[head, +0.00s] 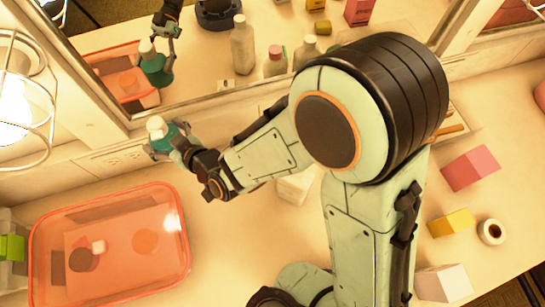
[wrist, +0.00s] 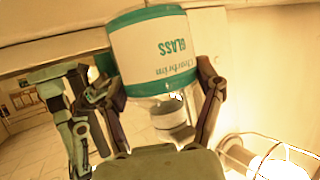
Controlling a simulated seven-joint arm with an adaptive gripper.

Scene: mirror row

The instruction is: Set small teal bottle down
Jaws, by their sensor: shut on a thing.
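The small teal bottle (head: 167,134) has a white cap and shows upright near the back edge of the counter, below the mirror. My gripper (head: 163,146) is shut on it from the side. In the wrist view the bottle (wrist: 155,50) fills the space between the fingers of my gripper (wrist: 160,90); its white and teal label reads "GLASS" and the cap points down in the picture. The bottle's base is hidden, and I cannot tell whether it touches the counter.
A translucent orange tray (head: 35,255) with a few flat items is at front left. A caged lamp (head: 15,110) stands left. A pink block (head: 470,168), yellow block (head: 450,222) and white roll (head: 491,231) lie right. The mirror (head: 205,95) reflects the bottle and other bottles.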

